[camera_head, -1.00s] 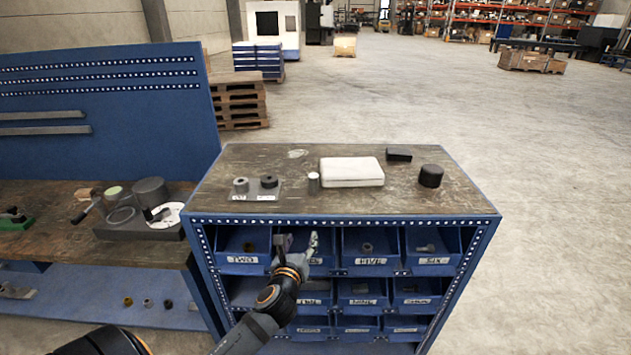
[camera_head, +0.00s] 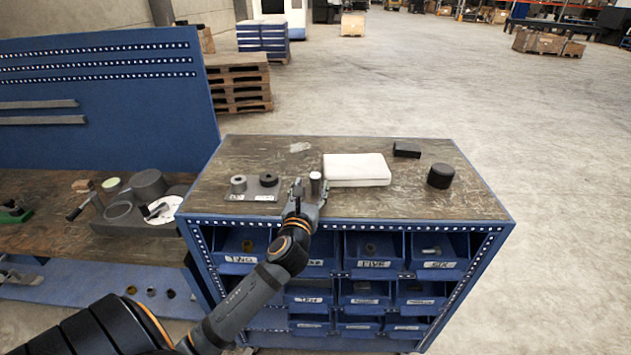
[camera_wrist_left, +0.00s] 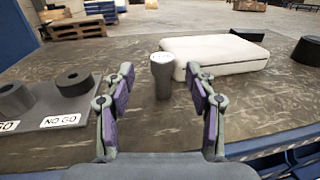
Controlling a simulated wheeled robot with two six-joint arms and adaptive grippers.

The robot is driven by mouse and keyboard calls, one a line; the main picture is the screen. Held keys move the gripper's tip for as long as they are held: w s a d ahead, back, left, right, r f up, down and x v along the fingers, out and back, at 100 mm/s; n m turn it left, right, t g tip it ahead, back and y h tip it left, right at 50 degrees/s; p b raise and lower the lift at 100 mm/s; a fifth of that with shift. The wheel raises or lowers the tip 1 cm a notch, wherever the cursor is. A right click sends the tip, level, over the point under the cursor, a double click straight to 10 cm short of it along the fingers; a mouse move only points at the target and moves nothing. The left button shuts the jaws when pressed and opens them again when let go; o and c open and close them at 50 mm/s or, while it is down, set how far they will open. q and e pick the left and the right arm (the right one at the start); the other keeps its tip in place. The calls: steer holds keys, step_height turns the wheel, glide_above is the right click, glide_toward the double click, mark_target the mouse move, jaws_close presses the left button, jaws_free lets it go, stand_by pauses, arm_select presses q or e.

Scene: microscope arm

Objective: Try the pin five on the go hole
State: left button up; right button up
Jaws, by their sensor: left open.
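A grey metal pin (camera_head: 315,183) stands upright on the worn cabinet top, beside the white case. In the left wrist view the pin (camera_wrist_left: 162,75) stands centred ahead, between the lines of my open fingers. My left gripper (camera_head: 305,190) is open at the front edge of the top, close to the pin and not closed on it. The gauge block (camera_head: 255,196) to the left carries two ring-shaped holes, with labels on its front. In the left wrist view the near ring (camera_wrist_left: 74,83) is over the "NO GO" label; the other label, partly cut off, reads "GO". My right gripper is not in view.
A white case (camera_head: 356,170) lies right of the pin. A black box (camera_head: 407,150) and a black cylinder (camera_head: 440,176) stand farther right. Labelled blue bins, one marked FIVE (camera_head: 373,249), fill the cabinet below. A workbench (camera_head: 60,235) stands at left.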

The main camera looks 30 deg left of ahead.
mark_target(314, 181)
arm_select(q)
steer(key=shift+w+a, duration=0.1)
steer(key=shift+w, duration=0.1)
steer(key=shift+p+x, duration=0.65)
steer(key=shift+x, duration=0.45)
steer(key=shift+w+a+f, duration=0.1)
steer(key=shift+w+a, duration=0.05)
steer(key=shift+w, duration=0.9)
steer(key=shift+w+a+f, duration=0.15)
steer(key=shift+w, duration=0.05)
steer(key=shift+s, duration=0.2)
steer(key=c, duration=0.5)
jaws_close()
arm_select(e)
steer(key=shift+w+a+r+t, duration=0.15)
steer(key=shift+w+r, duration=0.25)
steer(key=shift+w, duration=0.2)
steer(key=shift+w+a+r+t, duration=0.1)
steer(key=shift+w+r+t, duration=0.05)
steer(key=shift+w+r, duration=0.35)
